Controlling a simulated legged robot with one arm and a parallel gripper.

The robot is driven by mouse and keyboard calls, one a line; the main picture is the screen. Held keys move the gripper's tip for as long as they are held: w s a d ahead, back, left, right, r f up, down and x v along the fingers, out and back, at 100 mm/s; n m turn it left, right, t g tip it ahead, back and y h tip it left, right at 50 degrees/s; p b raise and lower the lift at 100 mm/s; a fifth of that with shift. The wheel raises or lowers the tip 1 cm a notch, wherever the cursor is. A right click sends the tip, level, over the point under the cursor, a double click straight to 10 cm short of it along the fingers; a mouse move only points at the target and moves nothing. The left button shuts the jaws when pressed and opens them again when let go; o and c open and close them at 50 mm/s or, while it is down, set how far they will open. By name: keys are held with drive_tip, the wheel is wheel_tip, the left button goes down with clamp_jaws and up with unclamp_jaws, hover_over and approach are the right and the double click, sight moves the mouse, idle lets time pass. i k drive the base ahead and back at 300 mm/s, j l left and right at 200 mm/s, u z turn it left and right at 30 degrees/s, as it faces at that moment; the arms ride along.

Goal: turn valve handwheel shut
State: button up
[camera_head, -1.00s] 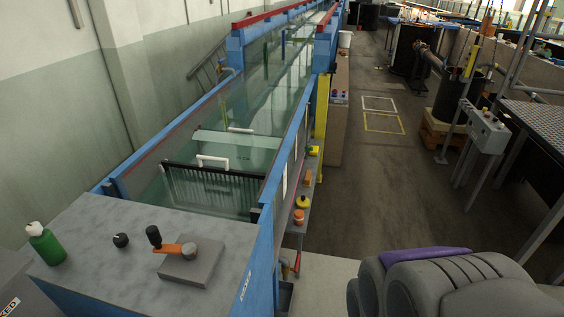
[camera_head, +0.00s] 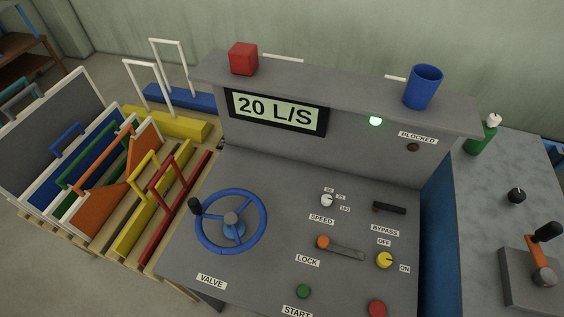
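The valve handwheel (camera_head: 262,236) is a blue ring with spokes, a grey hub and a black knob at its upper left. It lies on the sloping grey control panel (camera_head: 270,285), above the label VALVE. The display (camera_head: 277,112) on the console's upright face reads 20 L/S. A green lamp (camera_head: 376,121) beside it is lit. The lamp (camera_head: 413,147) under the label BLOCKED is dark. An orange-ended lever (camera_head: 340,247) sits above the label LOCK. My gripper is not in view, and nothing touches the handwheel.
A red cube (camera_head: 243,58) and a blue cup (camera_head: 423,87) stand on the console's top ledge. A rack with several coloured gates and frames (camera_head: 110,165) stands close on the left. At right, a grey worktop (camera_head: 520,165) carries a green bottle (camera_head: 481,138) and an orange crank (camera_head: 543,258).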

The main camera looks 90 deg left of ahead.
sight(231, 220)
drive_tip(key=k+u, duration=0.45)
drive_tip(key=u, duration=3)
